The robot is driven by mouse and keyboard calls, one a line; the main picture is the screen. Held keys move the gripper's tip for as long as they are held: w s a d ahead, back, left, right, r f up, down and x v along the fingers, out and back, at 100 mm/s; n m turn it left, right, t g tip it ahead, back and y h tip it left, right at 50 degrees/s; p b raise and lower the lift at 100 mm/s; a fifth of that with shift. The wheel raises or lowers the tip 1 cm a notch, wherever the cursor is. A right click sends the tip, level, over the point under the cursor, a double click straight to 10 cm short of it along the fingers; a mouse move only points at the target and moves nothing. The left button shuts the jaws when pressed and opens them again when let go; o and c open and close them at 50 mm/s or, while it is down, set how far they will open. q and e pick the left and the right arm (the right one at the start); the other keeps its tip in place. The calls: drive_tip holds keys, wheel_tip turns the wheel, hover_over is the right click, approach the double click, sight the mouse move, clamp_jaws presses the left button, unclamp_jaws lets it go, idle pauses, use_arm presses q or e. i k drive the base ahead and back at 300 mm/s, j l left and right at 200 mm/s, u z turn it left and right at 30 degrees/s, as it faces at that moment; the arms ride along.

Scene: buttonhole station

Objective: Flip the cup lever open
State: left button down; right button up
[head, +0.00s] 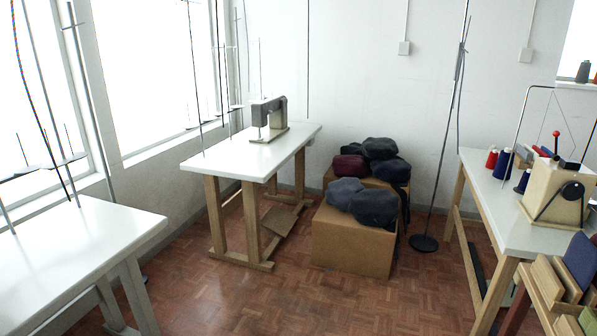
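A beige box-shaped machine (543,190) stands on the white table at the right. A round black part (573,191) sits on its side, and a red-knobbed lever (556,134) sticks up above it. I cannot tell at this size which part is the cup lever, or whether it is open. Neither of my grippers is in view.
The right white table (487,183) carries several thread spools, with wooden racks (548,280) in front. A sewing machine (269,118) stands on the middle table (235,153). Boxes (343,249) hold dark bundles beside a floor stand (423,243). The parquet floor (300,300) is clear in front.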

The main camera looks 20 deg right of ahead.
sight(554, 155)
drive_tip(key=i+z, duration=0.75)
drive_tip(key=i, duration=0.2)
drive_tip(key=i+j+z, duration=0.1)
drive_tip(key=i+z, duration=0.25)
drive_tip(key=i, duration=0.8)
drive_tip(key=i+z, duration=0.4)
drive_tip(key=i+j+z, duration=0.2)
drive_tip(key=i+z, duration=0.4)
drive_tip(key=z, duration=0.2)
drive_tip(key=i+z, duration=0.2)
drive_tip(key=z, duration=0.2)
drive_tip(key=i+j+z, duration=0.15)
drive_tip(key=z, duration=0.25)
drive_tip(key=i+j+z, duration=0.2)
drive_tip(key=z, duration=0.2)
